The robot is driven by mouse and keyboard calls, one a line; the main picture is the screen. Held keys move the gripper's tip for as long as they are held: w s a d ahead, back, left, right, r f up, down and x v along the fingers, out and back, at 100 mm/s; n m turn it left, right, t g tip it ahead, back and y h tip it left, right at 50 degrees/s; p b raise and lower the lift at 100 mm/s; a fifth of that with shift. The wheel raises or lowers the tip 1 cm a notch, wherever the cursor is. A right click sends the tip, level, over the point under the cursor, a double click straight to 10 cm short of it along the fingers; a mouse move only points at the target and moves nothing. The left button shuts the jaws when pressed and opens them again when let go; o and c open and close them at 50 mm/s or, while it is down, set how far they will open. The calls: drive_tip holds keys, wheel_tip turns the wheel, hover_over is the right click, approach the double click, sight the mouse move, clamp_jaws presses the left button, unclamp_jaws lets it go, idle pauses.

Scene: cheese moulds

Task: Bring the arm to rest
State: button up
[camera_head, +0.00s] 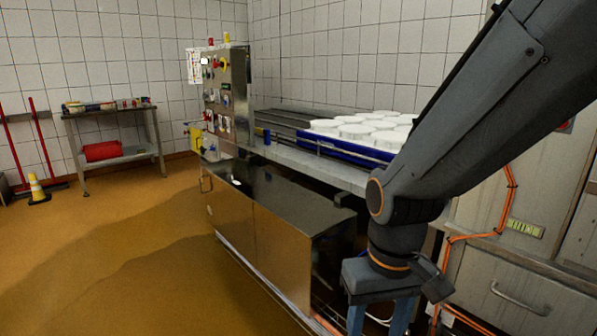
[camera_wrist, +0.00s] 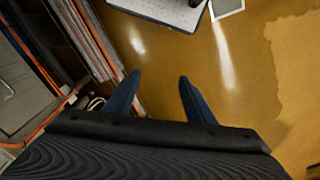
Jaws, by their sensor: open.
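My arm reaches in from the upper right in the head view, bends at a dark joint and points down. My gripper (camera_head: 383,318) hangs at its end, in front of the right end of the metal machine, with its lower part cut off by the bottom edge. In the wrist view my gripper (camera_wrist: 160,85) shows two blue fingers spread apart with nothing between them. Below them is the orange-brown floor (camera_wrist: 165,60).
A metal machine (camera_head: 262,220) stands left of my gripper. A blue tray (camera_head: 340,147) of white moulds (camera_head: 358,131) lies on its top. Orange cable (camera_head: 470,237) and grey cabinets (camera_head: 510,285) are at right. A shelf table (camera_head: 115,135) and yellow cone (camera_head: 37,189) stand far left. The left floor is clear.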

drive_tip(key=s+d+r+m+p, duration=0.1)
drive_tip(key=d+r+m+p, duration=0.1)
drive_tip(key=d+r+p, duration=0.4)
drive_tip(key=r+p, duration=0.1)
drive_tip(key=p, duration=0.2)
drive_tip(key=shift+s+d+r, duration=0.15)
drive_tip(key=shift+d+r, duration=0.05)
drive_tip(key=shift+d, duration=0.15)
idle(0.5)
